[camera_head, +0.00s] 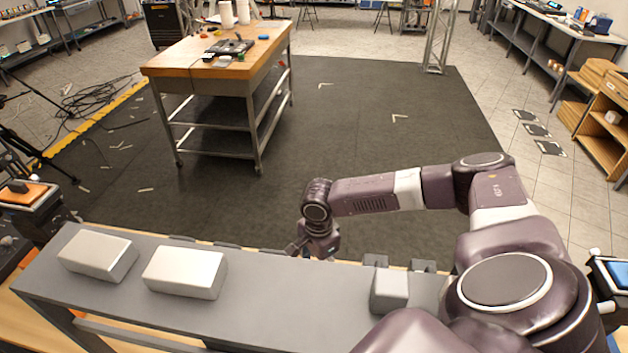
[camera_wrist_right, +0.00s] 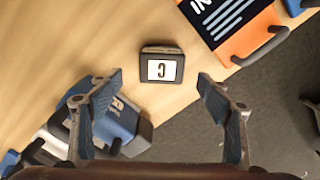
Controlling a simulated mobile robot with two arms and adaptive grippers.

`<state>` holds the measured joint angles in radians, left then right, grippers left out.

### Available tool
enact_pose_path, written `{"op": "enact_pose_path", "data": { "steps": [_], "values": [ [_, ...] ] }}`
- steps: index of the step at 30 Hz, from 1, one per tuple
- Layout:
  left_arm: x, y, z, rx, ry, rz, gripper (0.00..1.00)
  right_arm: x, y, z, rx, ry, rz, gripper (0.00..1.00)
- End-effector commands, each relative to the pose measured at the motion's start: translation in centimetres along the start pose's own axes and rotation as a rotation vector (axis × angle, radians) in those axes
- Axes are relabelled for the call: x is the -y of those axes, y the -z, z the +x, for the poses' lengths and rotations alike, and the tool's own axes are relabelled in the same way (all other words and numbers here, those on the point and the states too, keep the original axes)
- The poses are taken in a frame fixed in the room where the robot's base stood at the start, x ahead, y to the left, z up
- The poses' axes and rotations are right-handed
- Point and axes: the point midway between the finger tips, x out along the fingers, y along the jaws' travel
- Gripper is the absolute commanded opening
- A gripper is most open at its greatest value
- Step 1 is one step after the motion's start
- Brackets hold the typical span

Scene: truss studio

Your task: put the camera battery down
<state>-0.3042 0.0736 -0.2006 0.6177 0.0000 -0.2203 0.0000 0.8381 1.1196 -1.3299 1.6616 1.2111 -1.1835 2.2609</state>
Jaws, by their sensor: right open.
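The small dark block with a white label marked "C" (camera_wrist_right: 162,66), which looks like the camera battery, appears to lie on a light wooden surface (camera_wrist_right: 60,40) in the right wrist view. My right gripper (camera_wrist_right: 160,80) is open, with one finger on each side of the block and clear gaps between. In the head view my right gripper (camera_head: 317,250) points down behind the grey shelf (camera_head: 270,315); I cannot make out the block there. My left gripper is not in view.
A blue and dark object (camera_wrist_right: 118,122) lies beside the left finger. An orange case (camera_wrist_right: 235,28) lies at the upper right, near the wooden edge. Two pale boxes (camera_head: 97,256) (camera_head: 185,271) and a smaller grey block (camera_head: 389,290) stand on the shelf. A workbench (camera_head: 190,70) stands beyond.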

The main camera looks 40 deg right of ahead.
Motion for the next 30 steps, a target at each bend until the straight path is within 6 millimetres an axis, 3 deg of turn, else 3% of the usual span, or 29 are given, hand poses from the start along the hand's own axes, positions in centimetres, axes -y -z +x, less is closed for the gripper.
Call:
{"op": "enact_pose_path", "data": {
  "steps": [12,22,30],
  "values": [
    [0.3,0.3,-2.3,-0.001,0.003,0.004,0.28,0.2,-0.1,4.7,-0.001,0.001,-0.003,0.71],
    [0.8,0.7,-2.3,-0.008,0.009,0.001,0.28,0.2,-0.1,5.4,-0.001,0.003,-0.004,0.71],
    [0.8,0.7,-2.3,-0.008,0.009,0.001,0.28,0.2,-0.1,5.4,-0.001,0.002,-0.004,0.41]
  ]
}}
